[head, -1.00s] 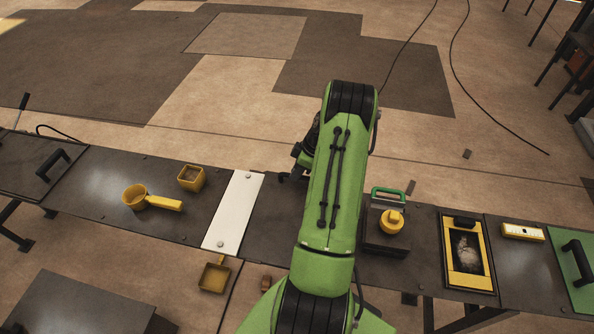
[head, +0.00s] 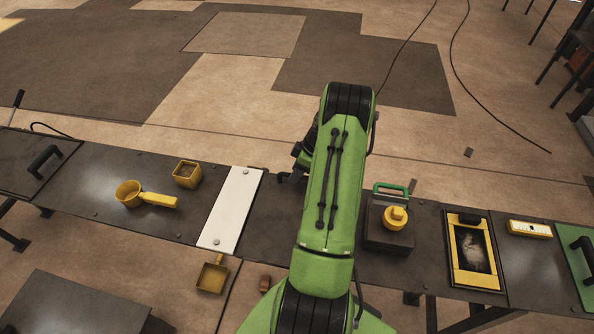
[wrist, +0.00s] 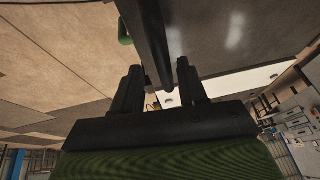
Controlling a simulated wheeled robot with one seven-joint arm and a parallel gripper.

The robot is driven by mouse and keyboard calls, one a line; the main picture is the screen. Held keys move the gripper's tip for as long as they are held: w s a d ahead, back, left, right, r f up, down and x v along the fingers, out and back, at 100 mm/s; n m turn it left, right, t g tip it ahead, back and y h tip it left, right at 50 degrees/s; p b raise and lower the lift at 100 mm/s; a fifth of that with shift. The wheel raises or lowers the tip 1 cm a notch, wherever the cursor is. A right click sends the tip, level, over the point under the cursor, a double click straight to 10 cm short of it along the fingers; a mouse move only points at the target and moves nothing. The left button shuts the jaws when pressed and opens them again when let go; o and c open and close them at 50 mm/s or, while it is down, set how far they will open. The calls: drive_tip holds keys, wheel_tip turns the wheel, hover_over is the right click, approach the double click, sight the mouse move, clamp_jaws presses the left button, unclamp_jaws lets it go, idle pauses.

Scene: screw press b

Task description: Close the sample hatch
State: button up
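The head view shows a yellow-framed box (head: 480,278) on the bench at right, with a black grip at its far end and an opening with pale material inside. It may be the sample hatch; the frames do not settle this. A green panel (head: 583,262) with a black handle (head: 582,252) lies at the right edge, partly cut off. My gripper (head: 290,172) is left of my green arm, near the bench's far edge and well away from both. The wrist view shows my gripper (wrist: 160,92) with fingers apart; a dark bar (wrist: 152,40) passes across the gap, contact unclear.
A dark block (head: 388,232) with a yellow knob (head: 396,217) and green handle (head: 391,188) stands between my arm and the yellow-framed box. A white plate (head: 232,205), yellow scoop (head: 150,198) and yellow cup (head: 187,174) are left.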

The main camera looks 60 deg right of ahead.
drive_tip(key=shift+a, duration=0.1)
drive_tip(key=v, duration=1.6)
drive_tip(key=shift+w+a, duration=0.1)
drive_tip(key=shift+w, duration=0.05)
drive_tip(key=w+a+r+h, duration=0.1)
drive_tip(key=w+a+r, duration=0.25)
drive_tip(key=a, duration=0.45)
drive_tip(key=w+a+r+m, duration=0.1)
drive_tip(key=w+a+r, duration=0.1)
drive_tip(key=a+r, duration=0.4)
drive_tip(key=w+a+r+h, duration=0.1)
drive_tip(key=w+a+r, duration=0.15)
drive_tip(key=a, duration=0.65)
drive_tip(key=s+a+m+t+b, duration=0.1)
drive_tip(key=s+a+m, duration=0.2)
drive_tip(key=s+a, duration=1.2)
drive_tip(key=shift+s+a+r+t+h, duration=0.15)
drive_tip(key=shift+a+r+t+h, duration=0.25)
drive_tip(key=shift+a, duration=0.3)
